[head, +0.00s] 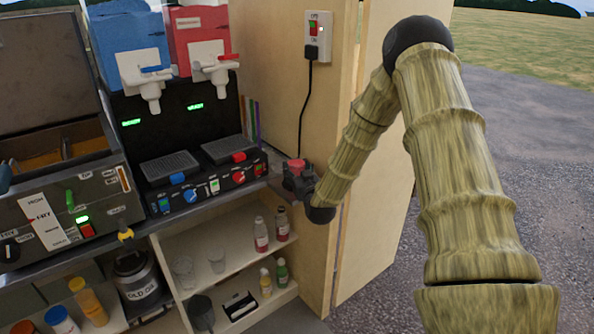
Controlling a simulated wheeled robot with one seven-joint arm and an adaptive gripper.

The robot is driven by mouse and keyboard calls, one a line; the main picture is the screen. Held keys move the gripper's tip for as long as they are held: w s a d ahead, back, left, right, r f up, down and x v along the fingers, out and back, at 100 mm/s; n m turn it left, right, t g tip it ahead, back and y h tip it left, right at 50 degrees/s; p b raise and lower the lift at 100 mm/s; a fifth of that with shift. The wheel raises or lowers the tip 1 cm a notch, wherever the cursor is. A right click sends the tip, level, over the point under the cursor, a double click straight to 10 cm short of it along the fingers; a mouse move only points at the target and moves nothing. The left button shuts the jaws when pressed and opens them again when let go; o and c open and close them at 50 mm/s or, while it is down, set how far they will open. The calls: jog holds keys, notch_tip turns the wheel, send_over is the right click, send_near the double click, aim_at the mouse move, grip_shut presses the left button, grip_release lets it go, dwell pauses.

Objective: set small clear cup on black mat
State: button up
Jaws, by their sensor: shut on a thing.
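My gripper (295,178) is at the right end of the counter, close to the slush machine's right side. It is small and dark in this view. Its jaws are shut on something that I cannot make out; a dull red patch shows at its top. Clear cups stand on the upper shelf below the counter, one at the left (183,268) and one further right (216,259). Two black ribbed drip trays, a left one (168,167) and a right one (222,150), lie under the taps. I cannot pick out a separate black mat.
The slush machine has a blue tank (128,35) and a red tank (200,38), with taps jutting forward. A wooden wall with a switch (318,35) and hanging cable stands behind my gripper. Bottles (261,235) and an old oil pot (138,278) sit below. A fryer (65,215) is at left.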

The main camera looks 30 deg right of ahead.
jog(key=shift+f+b, duration=0.3)
jog(key=shift+f, duration=0.15)
dwell(0.4)
jog(key=o, duration=1.3)
jog(key=shift+c, duration=0.2)
jog(key=o, duration=0.5)
jog(key=shift+r, duration=0.1)
notch_tip(320, 180, up, 11)
jog(key=p, duration=0.6)
jog(key=shift+r+p, duration=0.2)
jog(key=shift+p, duration=0.15)
